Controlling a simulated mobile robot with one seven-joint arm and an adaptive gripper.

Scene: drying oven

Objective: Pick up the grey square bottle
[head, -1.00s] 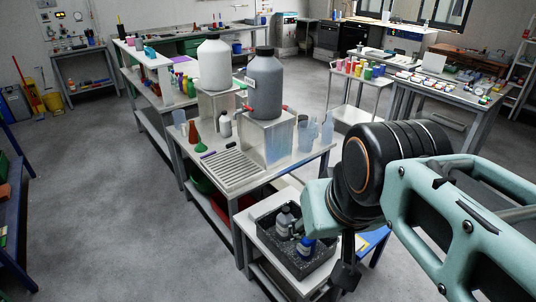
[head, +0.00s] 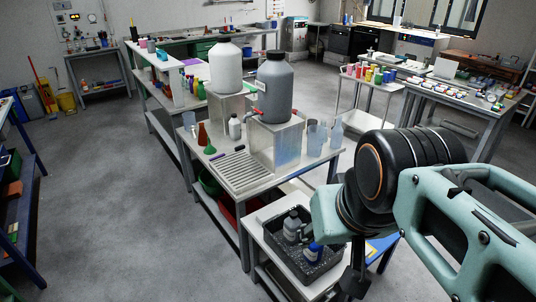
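A small grey bottle (head: 293,225) stands in a black speckled tray (head: 271,240) on a low side table, in the lower middle of the head view. Its body looks squarish, but it is too small to be sure. A blue-labelled bottle (head: 313,252) is beside it in the tray. My gripper (head: 352,286) hangs at the tray's right side, in front of its right edge. Only a dark part of the gripper shows, and its fingers cannot be made out. It appears apart from the grey bottle.
A metal bench (head: 222,205) behind the tray carries a white jug (head: 225,68) and a dark grey jug (head: 274,88) on metal stands, with small bottles around them. A blue item (head: 381,246) lies right of the tray. The floor at left is clear.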

